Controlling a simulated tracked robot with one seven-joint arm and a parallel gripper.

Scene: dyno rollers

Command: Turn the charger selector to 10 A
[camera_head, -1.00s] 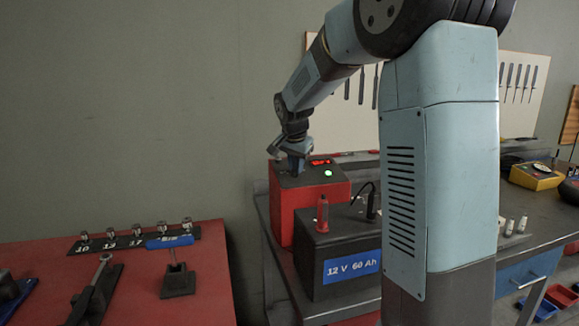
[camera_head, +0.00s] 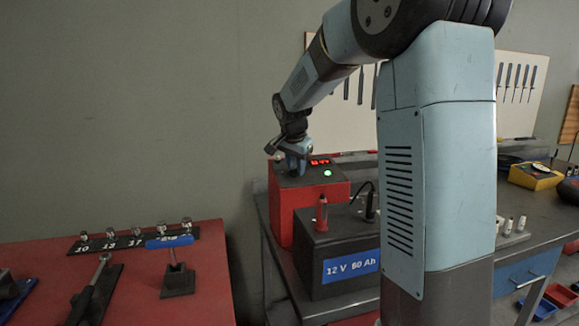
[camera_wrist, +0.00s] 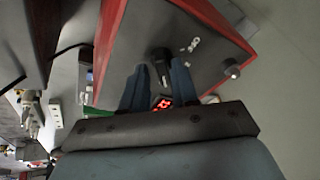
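The charger (camera_head: 320,206) is a red box with a dark top, a red lit display (camera_head: 319,162) and a green light (camera_head: 328,172). It stands at the back of the grey bench. My gripper (camera_head: 296,172) points down at the charger's top, on its left part. In the wrist view the dark selector knob (camera_wrist: 160,57) lies between the tips of my two blue fingers (camera_wrist: 159,67). I cannot tell whether the fingers touch it.
A dark battery (camera_head: 320,250) marked 12 V 60 Ah, with a red clamp (camera_head: 321,212), stands just in front of the charger. A red bench (camera_head: 215,275) with sockets and tools is at left. A yellow meter (camera_head: 535,176) lies at right.

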